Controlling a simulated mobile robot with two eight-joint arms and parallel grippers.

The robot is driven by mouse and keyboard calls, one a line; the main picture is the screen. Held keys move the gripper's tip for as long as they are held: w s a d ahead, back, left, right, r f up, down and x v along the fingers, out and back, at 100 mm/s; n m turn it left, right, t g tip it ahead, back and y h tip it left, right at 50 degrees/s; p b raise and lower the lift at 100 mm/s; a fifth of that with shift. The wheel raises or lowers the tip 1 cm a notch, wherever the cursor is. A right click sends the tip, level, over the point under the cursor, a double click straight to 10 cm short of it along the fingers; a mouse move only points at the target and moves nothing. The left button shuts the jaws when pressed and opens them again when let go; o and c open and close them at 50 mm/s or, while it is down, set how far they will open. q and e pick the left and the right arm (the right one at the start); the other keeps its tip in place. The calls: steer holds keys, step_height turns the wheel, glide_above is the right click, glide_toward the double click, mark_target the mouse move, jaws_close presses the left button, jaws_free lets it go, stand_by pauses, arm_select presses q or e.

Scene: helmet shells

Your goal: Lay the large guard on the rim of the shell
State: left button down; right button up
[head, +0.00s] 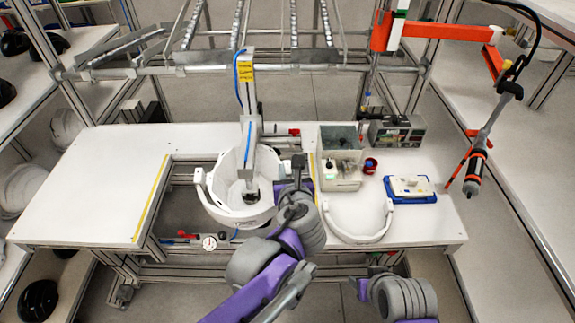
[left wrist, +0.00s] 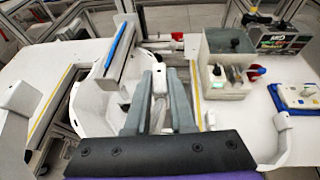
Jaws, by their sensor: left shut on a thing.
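The white shell (head: 233,167) sits open side up in the gap between the two white tabletops; it also shows in the left wrist view (left wrist: 88,104). A white curved guard (head: 232,217) wraps around the shell's near side at rim height. One end tab stands at the shell's left; the other is hidden by my left gripper (head: 298,168). That gripper is shut on a white part of this guard (left wrist: 160,84), seen between its grey fingers. I cannot tell whether the guard touches the rim. My right gripper (head: 368,280) is partly visible at the lower right, its jaws unclear.
Another white guard (head: 357,239) lies on the right tabletop. A vertical fixture arm (head: 248,115) reaches down into the shell. The left tabletop (head: 95,180) is clear.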

arm_select(q)
steer(key=shift+s, duration=0.15)
arm_select(e)
steer(key=shift+s, duration=0.1)
arm_select(q)
steer(key=b+x, duration=0.1)
steer(key=x, duration=0.2)
steer(key=f+b+x, duration=0.1)
steer(key=x, duration=0.2)
steer(key=b+x, duration=0.2)
steer(key=x, duration=0.1)
steer(key=shift+f, duration=0.35)
steer(key=shift+s+f+b, duration=0.1)
steer(key=shift+f+b, duration=0.25)
steer(key=shift+f, duration=0.25)
arm_select(e)
step_height(320, 180, down, 6)
steer(key=s, duration=0.1)
steer(key=shift+s, duration=0.25)
arm_select(q)
steer(key=shift+f, duration=0.25)
arm_select(e)
steer(key=shift+f, duration=0.2)
arm_select(q)
steer(key=c, duration=0.7)
jaws_free()
